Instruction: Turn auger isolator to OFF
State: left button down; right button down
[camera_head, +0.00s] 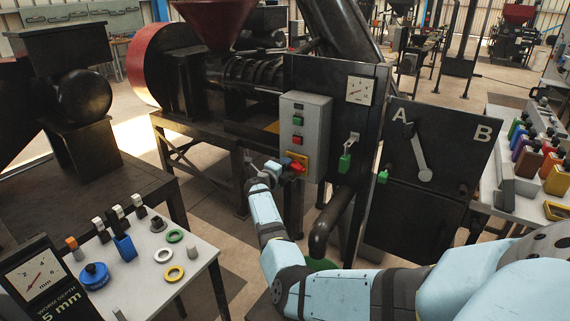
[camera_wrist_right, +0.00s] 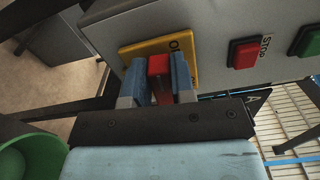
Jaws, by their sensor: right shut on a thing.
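The auger isolator is a red handle (camera_head: 299,168) on a yellow plate (camera_head: 303,157), low on the grey control box (camera_head: 316,112). In the right wrist view the red handle (camera_wrist_right: 158,66) stands between the two blue finger pads of my right gripper (camera_wrist_right: 160,80), in front of the yellow plate (camera_wrist_right: 136,50). The gripper is shut on the handle. Lettering on the plate is partly hidden, so I cannot read the handle's setting. In the head view my right gripper (camera_head: 282,169) reaches the box from below. My left gripper is not in view.
A red STOP button (camera_wrist_right: 245,52) and a green button (camera_wrist_right: 308,41) sit beside the isolator. A black panel marked A and B (camera_head: 450,140) with a grey lever stands to the right. A table (camera_head: 205,248) with small parts stands front left.

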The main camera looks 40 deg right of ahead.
jog(key=shift+n, duration=0.5)
jog(key=shift+f, duration=0.1)
jog(key=c, duration=1)
grip_release()
jog(key=shift+o, duration=0.2)
jog(key=shift+f, duration=0.1)
